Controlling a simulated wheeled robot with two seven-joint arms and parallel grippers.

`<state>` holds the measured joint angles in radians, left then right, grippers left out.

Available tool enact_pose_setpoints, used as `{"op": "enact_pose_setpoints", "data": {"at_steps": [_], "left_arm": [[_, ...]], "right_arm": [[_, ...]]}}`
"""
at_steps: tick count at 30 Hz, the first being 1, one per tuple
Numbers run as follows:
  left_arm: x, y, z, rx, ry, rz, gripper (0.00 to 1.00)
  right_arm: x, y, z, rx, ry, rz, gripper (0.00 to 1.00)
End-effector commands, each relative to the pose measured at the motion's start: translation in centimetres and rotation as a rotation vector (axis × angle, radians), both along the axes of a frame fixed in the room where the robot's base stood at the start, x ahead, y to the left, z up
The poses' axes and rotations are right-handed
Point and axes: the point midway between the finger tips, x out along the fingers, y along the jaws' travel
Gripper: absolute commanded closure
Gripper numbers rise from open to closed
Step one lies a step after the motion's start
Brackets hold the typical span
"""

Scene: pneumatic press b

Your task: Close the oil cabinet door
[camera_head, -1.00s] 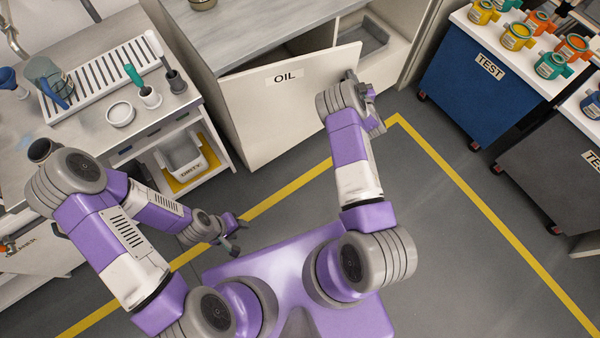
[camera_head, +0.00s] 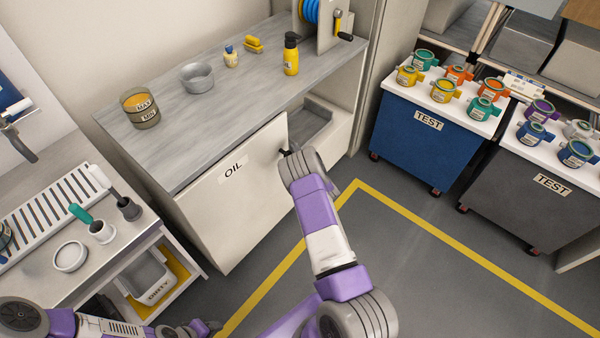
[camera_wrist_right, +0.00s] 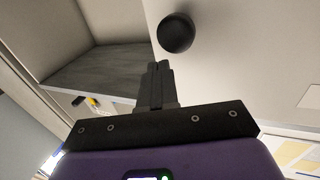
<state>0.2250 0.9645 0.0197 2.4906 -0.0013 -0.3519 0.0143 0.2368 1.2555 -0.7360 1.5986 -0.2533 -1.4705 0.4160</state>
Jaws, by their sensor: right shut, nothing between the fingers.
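The oil cabinet door (camera_head: 215,215) is a pale panel labelled OIL on the left half of the cabinet front. Its top edge runs nearly parallel to the worktop edge, and I see no clear gap. I cannot tell whether it is fully shut. A round black knob (camera_wrist_right: 175,32) shows on the pale door in the wrist view. My right gripper (camera_head: 286,152) is at the door's right edge. In the wrist view its fingers (camera_wrist_right: 157,70) are together and empty, just below the knob; contact is unclear. My left gripper (camera_head: 208,327) is low at the bottom edge, its jaws unclear.
The cabinet's right half is an open shelf space (camera_head: 318,120). The worktop (camera_head: 215,125) holds a bowl, a yellow pump bottle and a hose reel. The sink bench (camera_head: 130,225) is at left; a blue TEST cart (camera_head: 420,150) stands at right. The floor between is clear.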

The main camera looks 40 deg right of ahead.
Motion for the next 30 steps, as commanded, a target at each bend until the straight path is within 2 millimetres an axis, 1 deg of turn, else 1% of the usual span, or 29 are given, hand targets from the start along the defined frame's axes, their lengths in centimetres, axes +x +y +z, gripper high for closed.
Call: {"op": "enact_pose_setpoints", "data": {"at_steps": [3,6,9,13,18,26,29,30], "left_arm": [[0.0,0.0,1.0,0.000,0.000,0.000,0.54],[0.0,0.0,1.6,0.000,0.000,0.000,0.54],[0.0,0.0,2.0,0.000,0.000,0.000,0.54],[0.0,0.0,2.3,0.000,0.000,0.000,0.54],[0.0,0.0,2.5,0.000,0.000,0.000,0.54],[0.0,0.0,2.5,0.000,0.000,0.000,0.54],[0.0,0.0,2.6,0.000,0.000,0.000,0.54],[0.0,0.0,2.7,0.000,0.000,0.000,0.54]], "right_arm": [[-2.7,-0.6,0.3,0.001,0.003,-0.003,1.00],[-5.0,-1.1,0.2,0.001,0.003,-0.002,1.00],[-6.9,-1.5,0.2,0.001,0.002,-0.001,1.00],[-8.8,-1.9,0.1,0.001,0.000,0.000,1.00],[-9.9,-2.1,0.1,0.000,-0.001,0.002,1.00],[-10.0,-2.0,0.0,0.002,0.002,0.000,1.00],[-9.9,-1.5,-0.8,0.028,0.042,-0.028,1.00],[-9.9,-0.9,-1.4,0.051,0.077,-0.049,1.00]]}}
